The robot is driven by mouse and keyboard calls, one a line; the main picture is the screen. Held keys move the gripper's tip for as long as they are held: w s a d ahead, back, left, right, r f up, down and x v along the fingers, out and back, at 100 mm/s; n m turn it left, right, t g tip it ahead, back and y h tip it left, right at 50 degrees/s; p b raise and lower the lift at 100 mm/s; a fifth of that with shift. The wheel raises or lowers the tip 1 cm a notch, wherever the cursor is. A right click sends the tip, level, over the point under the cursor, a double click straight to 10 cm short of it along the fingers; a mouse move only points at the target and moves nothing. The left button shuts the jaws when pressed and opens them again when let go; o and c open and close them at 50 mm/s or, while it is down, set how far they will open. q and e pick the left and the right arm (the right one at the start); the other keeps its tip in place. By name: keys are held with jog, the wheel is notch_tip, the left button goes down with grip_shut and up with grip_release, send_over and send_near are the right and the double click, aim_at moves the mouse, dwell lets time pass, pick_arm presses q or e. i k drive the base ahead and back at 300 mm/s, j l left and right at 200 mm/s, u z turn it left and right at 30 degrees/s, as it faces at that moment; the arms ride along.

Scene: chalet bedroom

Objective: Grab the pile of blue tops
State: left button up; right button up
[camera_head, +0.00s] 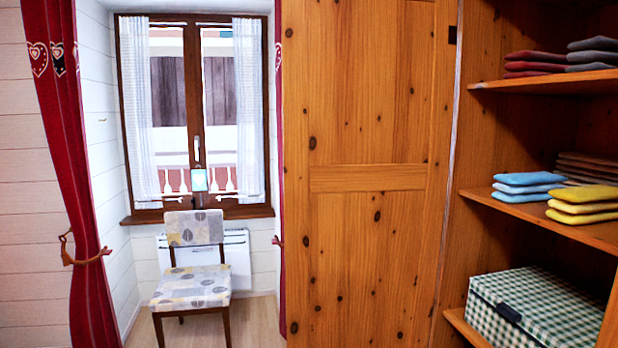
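A pile of folded blue tops (528,186) lies on the middle shelf (595,232) of the open wooden wardrobe at the right. The pile sits near the shelf's front edge, at its left end. A pile of folded yellow tops (583,205) lies close to its right. Neither of my grippers shows in the head view.
A brown pile (590,167) lies behind the yellow one. Red (536,64) and grey (594,54) piles lie on the upper shelf. A green checked box (540,310) stands below. A wooden door panel (370,190) is left of the shelves; a chair (194,285) stands by the window.

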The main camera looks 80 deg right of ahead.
aim_at(516, 187)
jog(key=z, duration=4.05)
